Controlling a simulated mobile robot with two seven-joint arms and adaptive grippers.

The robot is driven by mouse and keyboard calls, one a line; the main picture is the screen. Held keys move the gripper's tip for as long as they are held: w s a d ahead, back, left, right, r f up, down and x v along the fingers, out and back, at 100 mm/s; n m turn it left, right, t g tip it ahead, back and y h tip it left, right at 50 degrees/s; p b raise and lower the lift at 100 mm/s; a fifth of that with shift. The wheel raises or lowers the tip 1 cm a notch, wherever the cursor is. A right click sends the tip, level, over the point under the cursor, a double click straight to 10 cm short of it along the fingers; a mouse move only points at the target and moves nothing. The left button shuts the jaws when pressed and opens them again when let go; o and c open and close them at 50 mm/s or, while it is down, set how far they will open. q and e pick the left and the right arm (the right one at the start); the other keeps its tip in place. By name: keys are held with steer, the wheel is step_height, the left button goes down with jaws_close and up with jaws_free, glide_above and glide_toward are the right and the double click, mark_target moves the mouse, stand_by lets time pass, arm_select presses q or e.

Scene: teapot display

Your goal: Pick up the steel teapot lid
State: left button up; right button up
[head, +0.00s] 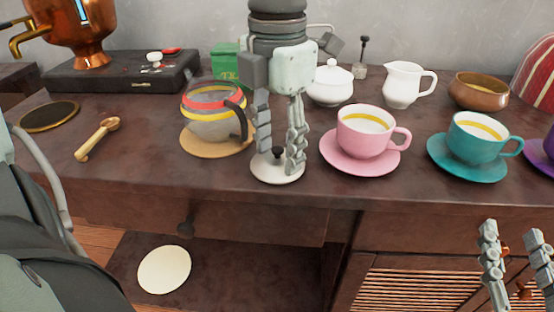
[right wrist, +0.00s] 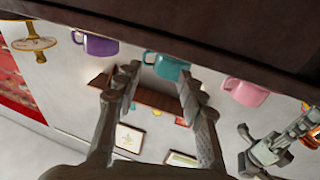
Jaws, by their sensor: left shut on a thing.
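The steel teapot lid (head: 268,174) is a pale round disc with a dark knob, at the front middle of the counter in the head view. My left gripper (head: 279,155) comes down over it from above, with a finger on either side of the knob, shut on the lid. The lid looks level; I cannot tell whether it touches the counter. My right gripper (head: 516,268) is open and empty in front of the counter's front at the lower right. Its parted fingers also show in the right wrist view (right wrist: 160,85).
A glass teapot (head: 213,130) on a round mat stands just left of the lid. A pink cup (head: 366,142) on its saucer is close on the right, with a teal cup (head: 470,145) beyond. A wooden scoop (head: 97,140) lies at left. The counter's front edge is near.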

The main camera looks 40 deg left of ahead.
arm_select(q)
steer(key=shift+s+f, duration=0.25)
steer(key=shift+f, duration=0.1)
steer(key=shift+r, duration=0.15)
